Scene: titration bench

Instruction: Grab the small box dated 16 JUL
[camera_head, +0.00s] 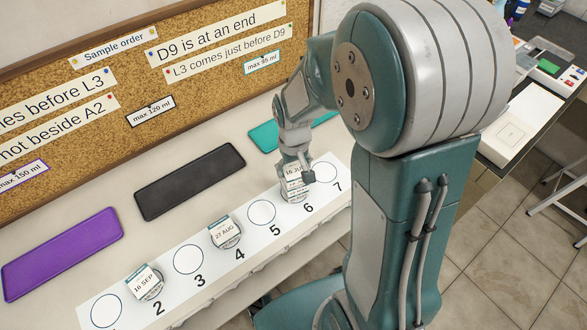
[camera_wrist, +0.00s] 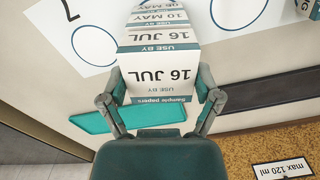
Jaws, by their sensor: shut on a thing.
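The small white box dated 16 JUL (camera_wrist: 160,78) is between the two fingers of my gripper (camera_wrist: 161,88) in the wrist view. The fingers are shut on its sides. Its top and front faces both read 16 JUL, with a teal band. Labels reading 10 MAY and another partly hidden MAY date (camera_wrist: 155,18) show right behind it. In the head view the 16 JUL box (camera_head: 293,171) is at spot 6 of the numbered white strip (camera_head: 170,306), under my gripper (camera_head: 295,168). I cannot tell how far it is off what lies beneath.
Boxes dated 27 AUG (camera_head: 224,231) and 16 SEP (camera_head: 145,284) stand at spots 4 and 2. Spots 1, 3, 5 and 7 look empty. Purple (camera_head: 62,252), black (camera_head: 190,180) and teal (camera_head: 264,137) mats lie behind the strip, before a cork board (camera_head: 195,75).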

